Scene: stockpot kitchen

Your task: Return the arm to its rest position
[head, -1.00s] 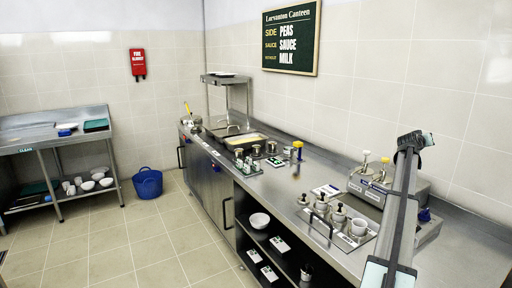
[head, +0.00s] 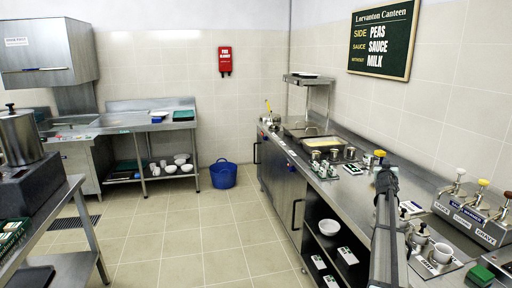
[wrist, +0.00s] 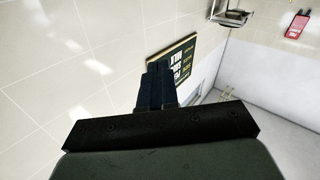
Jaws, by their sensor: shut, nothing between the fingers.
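My arm rises from the bottom right of the head view, and its far end (head: 386,178) is in front of the steel counter (head: 350,134). In the wrist view my gripper (wrist: 156,72) points away from the camera with its dark fingers together and nothing between them. Past the fingers are the tiled wall and the menu board (wrist: 183,62). From the head view I cannot make out the fingers clearly.
Sauce pumps (head: 471,214) and lidded pots (head: 420,236) stand on the counter close to my arm. The menu board (head: 383,38) hangs above. A blue bucket (head: 223,174) stands on the floor. A steel bench (head: 60,205) is at left. The middle floor is clear.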

